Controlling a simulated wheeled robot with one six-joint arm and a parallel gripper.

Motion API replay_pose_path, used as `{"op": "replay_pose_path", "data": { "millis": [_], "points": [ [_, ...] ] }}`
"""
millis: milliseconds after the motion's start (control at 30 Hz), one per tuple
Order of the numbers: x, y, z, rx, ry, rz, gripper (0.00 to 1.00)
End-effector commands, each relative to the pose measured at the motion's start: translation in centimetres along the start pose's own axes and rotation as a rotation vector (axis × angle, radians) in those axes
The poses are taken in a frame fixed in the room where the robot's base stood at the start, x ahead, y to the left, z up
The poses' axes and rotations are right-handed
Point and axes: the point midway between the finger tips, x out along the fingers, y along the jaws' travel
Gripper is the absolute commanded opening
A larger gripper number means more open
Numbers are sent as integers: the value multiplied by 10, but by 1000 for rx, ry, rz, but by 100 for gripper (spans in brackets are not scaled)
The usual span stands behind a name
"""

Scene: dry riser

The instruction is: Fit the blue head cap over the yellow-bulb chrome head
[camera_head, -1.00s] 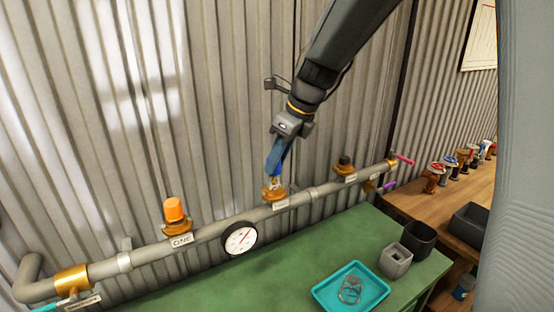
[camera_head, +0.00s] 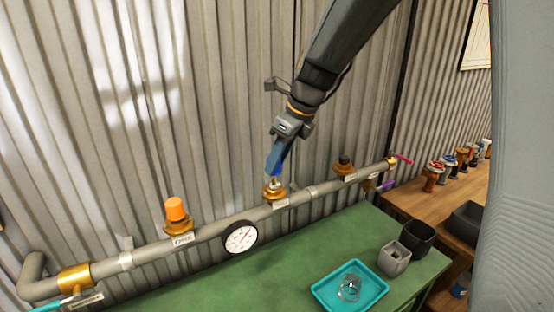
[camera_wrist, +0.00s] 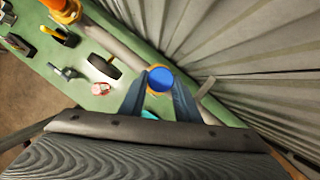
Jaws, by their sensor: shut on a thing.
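My gripper (camera_head: 276,168) is above the middle outlet of the grey pipe, its fingers pointing down. It is shut on the blue head cap (camera_wrist: 160,79), which shows as a round blue top between the two fingertips in the wrist view. In the head view only a sliver of the cap shows beside the fingers. Under it a chrome head (camera_head: 274,184) stands on a brass fitting (camera_head: 274,194). The yellow bulb is hidden by the cap and fingers. I cannot tell whether the cap touches the head.
An orange cap (camera_head: 175,209) sits on the left outlet, and a dark head (camera_head: 344,163) on the right one. A gauge (camera_head: 241,237) hangs on the pipe (camera_head: 210,231). A teal tray (camera_head: 322,295) and two grey cups stand on the green bench. The corrugated wall is close behind.

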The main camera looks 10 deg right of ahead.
Motion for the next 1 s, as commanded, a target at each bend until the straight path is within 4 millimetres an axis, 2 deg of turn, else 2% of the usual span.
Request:
{"op": "replay_pose_path", "data": {
  "millis": [1000],
  "points": [
    [22, 0, -9, 0, 0, 1, 9]
  ]
}}
